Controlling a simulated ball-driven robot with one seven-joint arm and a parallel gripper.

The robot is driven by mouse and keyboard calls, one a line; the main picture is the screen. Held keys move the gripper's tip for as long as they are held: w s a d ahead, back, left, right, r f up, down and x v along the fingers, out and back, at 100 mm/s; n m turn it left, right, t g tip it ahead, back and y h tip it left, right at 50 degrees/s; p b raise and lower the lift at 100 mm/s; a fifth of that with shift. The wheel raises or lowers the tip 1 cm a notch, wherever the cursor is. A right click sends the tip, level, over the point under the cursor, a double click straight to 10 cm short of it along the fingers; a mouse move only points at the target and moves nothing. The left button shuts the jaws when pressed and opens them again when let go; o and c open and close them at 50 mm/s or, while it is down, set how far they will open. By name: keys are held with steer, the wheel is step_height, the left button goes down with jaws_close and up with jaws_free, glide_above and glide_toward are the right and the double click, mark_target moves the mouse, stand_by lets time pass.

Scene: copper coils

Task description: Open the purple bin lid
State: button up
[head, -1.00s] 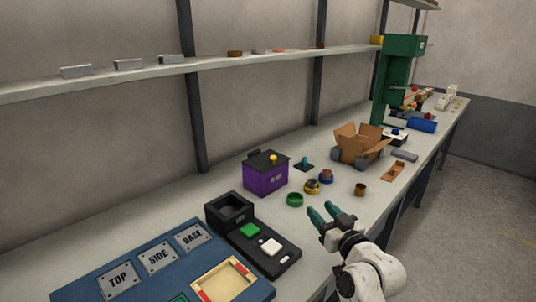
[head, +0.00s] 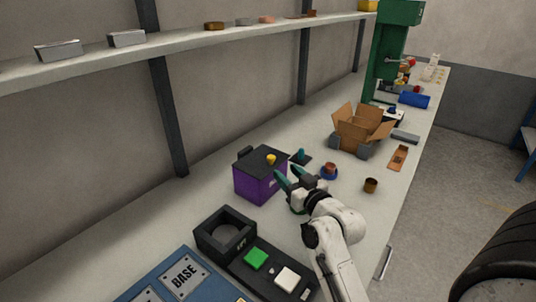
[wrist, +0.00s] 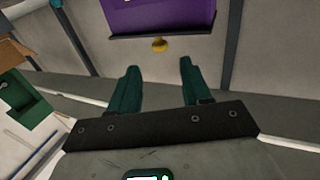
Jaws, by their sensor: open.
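The purple bin (head: 258,186) stands on the bench with its black lid (head: 255,157) lying shut on top. A yellow knob (head: 271,160) sticks up from the lid near its right side. My gripper (head: 288,177) is open and empty, just right of the bin in the head view. In the wrist view the purple bin (wrist: 160,16) appears upside down at the top, with the dark lid edge (wrist: 165,35) and yellow knob (wrist: 159,45). The knob lies beyond and roughly between my teal fingertips (wrist: 159,67), apart from them.
A shelf runs above.

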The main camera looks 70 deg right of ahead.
mark_target(273, 159)
steer(key=p+x, duration=0.1)
steer(key=x, duration=0.8)
steer(key=shift+w+d, duration=0.1)
steer(key=shift+w, duration=0.05)
steer(key=shift+c, duration=0.5)
jaws_close()
